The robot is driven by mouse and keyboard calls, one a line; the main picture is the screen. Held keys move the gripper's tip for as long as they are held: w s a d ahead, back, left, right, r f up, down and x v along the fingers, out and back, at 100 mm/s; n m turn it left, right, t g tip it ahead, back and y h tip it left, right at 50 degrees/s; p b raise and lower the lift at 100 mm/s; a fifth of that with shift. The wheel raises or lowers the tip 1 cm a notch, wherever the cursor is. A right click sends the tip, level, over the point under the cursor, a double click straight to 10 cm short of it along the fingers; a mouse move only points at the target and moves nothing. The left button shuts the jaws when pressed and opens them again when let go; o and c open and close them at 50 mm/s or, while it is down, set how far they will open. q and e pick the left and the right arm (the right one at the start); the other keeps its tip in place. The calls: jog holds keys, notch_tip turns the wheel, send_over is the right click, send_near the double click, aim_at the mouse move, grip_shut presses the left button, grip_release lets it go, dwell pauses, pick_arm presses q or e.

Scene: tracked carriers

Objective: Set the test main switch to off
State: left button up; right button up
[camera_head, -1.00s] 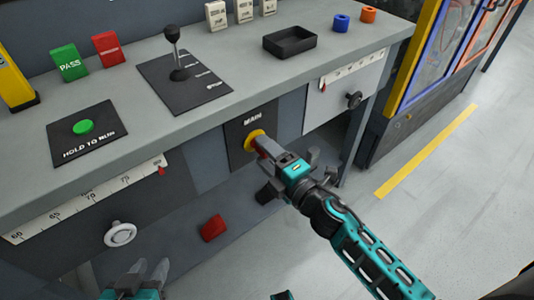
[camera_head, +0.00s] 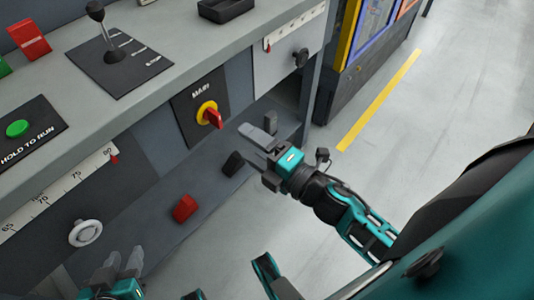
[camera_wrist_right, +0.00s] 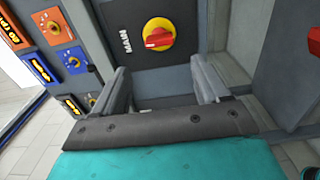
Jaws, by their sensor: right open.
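The main switch is a red handle (camera_head: 213,117) on a yellow round base (camera_head: 206,110), on a dark panel marked MAIN (camera_head: 185,127) on the bench front. The handle points to the right and slightly down in the head view. In the right wrist view the red handle (camera_wrist_right: 158,38) and yellow base show beyond the fingers. My right gripper (camera_head: 257,146) is open and empty, apart from the switch, below and to its right. My left gripper (camera_head: 123,262) is at the bottom left, only partly in view, with two fingertips showing apart.
The bench top carries a black lever (camera_head: 105,30), a green button (camera_head: 17,129) and a black tray (camera_head: 227,8). A red pedal (camera_head: 184,208) and a black pedal (camera_head: 232,164) are below the switch. Clear floor (camera_head: 440,110) lies to the right.

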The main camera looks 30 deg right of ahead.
jog(key=shift+v, duration=2)
jog(key=s+a+f+m+g+h+p, duration=0.1)
jog(key=a+f+m+g+h, duration=0.2)
jog(key=m, duration=0.7)
jog(key=s+a+f+m+g, duration=0.1)
jog(key=f+m+g, duration=0.3)
jog(key=m, duration=0.5)
pick_arm(q)
jog(key=s+a+r+y+p, duration=0.1)
jog(key=a+r+p, duration=0.2)
jog(key=r+p, duration=0.8)
jog(key=p, duration=0.3)
jog(key=shift+s+r+p, duration=0.15)
jog(key=shift+s+p, duration=0.15)
jog(key=shift+p, duration=0.05)
pick_arm(e)
jog(key=s+d+r+h, duration=0.1)
jog(key=d+r, duration=0.2)
jog(key=r, duration=0.6)
jog(key=shift+s+d+t, duration=0.2)
jog(key=shift+d+t, duration=0.05)
jog(key=shift+t, duration=0.15)
